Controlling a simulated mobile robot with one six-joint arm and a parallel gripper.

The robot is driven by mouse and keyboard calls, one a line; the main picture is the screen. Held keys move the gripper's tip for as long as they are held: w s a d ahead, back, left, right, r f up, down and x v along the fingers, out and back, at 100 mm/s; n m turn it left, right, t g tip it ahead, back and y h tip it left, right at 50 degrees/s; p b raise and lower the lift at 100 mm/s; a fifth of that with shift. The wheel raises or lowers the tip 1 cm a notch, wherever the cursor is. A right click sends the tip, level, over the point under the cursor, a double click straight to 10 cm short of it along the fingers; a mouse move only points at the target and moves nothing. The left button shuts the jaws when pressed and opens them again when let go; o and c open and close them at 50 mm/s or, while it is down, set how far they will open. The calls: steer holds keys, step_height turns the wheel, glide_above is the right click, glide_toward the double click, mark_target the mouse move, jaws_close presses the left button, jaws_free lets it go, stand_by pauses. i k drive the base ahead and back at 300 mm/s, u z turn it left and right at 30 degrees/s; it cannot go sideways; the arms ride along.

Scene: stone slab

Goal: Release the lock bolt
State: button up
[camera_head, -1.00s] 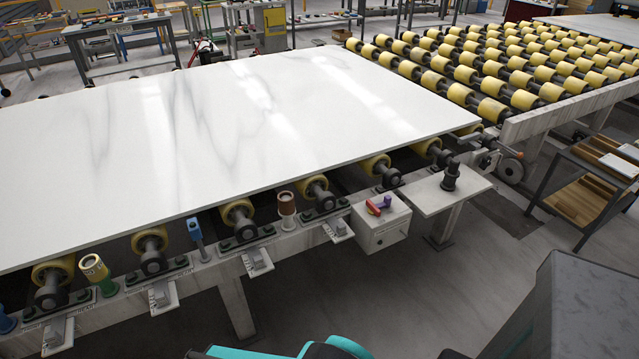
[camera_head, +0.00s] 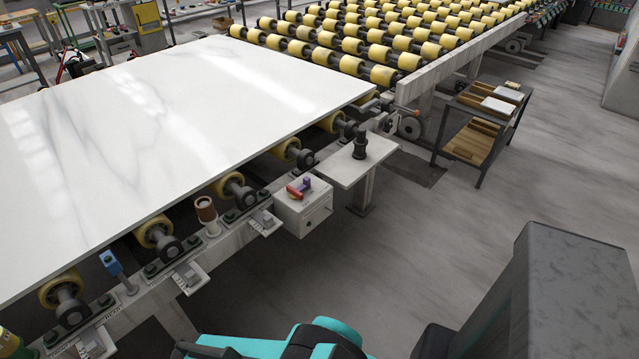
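A white marble slab (camera_head: 190,120) lies flat on the roller conveyor. At its right corner there is metal hardware (camera_head: 387,122) beside a round wheel; it is too small to tell whether this is the lock bolt. A black upright knob-like fitting (camera_head: 360,146) stands on a small side plate (camera_head: 345,168) at the frame's end. Teal and black parts of my arm show at the bottom edge. My gripper is not in view.
Yellow rollers (camera_head: 397,48) on a second conveyor extend behind the slab. A shelf cart (camera_head: 482,125) with wooden trays stands at the right. A brown cylinder (camera_head: 206,209) and blue post (camera_head: 112,263) stand along the near rail. Grey floor between rail and cart is open.

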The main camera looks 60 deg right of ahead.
mark_target(306, 185)
steer(key=z, duration=5.25)
steer(key=i, duration=0.15)
steer(key=u, duration=3.25)
steer(key=k, duration=0.95)
steer(key=u, duration=0.2)
steer(key=i, duration=0.7)
steer(key=z, duration=0.05)
